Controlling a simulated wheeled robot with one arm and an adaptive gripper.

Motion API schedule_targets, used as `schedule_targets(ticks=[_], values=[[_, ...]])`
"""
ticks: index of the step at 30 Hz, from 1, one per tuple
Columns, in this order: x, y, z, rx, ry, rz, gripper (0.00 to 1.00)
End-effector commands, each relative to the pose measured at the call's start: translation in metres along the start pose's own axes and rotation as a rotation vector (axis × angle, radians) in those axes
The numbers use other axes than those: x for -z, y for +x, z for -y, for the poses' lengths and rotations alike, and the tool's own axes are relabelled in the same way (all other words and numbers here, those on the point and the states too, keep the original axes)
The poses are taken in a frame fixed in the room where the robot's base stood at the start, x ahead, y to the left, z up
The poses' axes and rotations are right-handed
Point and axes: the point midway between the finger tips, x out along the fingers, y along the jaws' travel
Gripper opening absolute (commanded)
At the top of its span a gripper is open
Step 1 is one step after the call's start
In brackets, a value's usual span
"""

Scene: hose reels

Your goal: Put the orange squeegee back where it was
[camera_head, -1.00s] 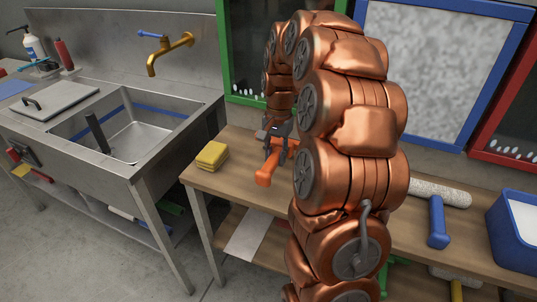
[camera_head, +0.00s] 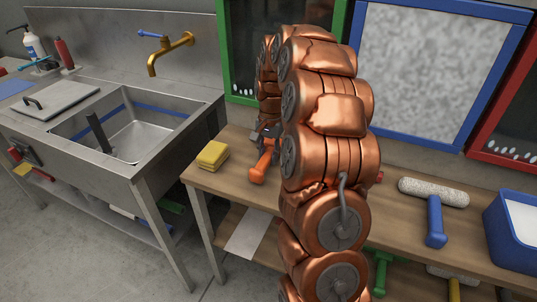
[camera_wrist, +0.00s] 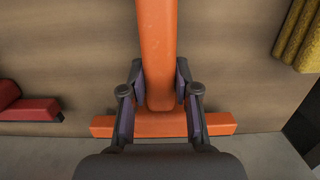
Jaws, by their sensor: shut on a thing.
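The orange squeegee (camera_head: 262,166) is over the left part of the wooden table, its handle pointing towards the table's front. In the wrist view its handle (camera_wrist: 158,45) runs upward and its crossbar (camera_wrist: 213,123) lies across the bottom. My gripper (camera_wrist: 160,95) is shut on the squeegee's handle close to the crossbar, with a finger on each side. In the head view my gripper (camera_head: 269,132) is partly hidden behind my arm, and so is the crossbar. I cannot tell whether the squeegee touches the tabletop.
Yellow sponges (camera_head: 212,155) lie left of the squeegee on the wooden table (camera_head: 410,215). A red tool (camera_wrist: 28,108) lies on its other side. A blue-handled roller (camera_head: 435,220) and blue bucket (camera_head: 515,240) are farther right. The sink (camera_head: 135,140) stands left.

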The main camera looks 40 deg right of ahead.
Motion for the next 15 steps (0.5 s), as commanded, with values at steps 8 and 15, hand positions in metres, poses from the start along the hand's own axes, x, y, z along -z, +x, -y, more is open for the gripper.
schedule_targets(ticks=[8,15], values=[[0.0003,0.0041,-0.0002,0.0,0.0,0.0,0.0],[0.0005,0.0076,-0.0005,-0.001,0.0,0.001,0.35]])
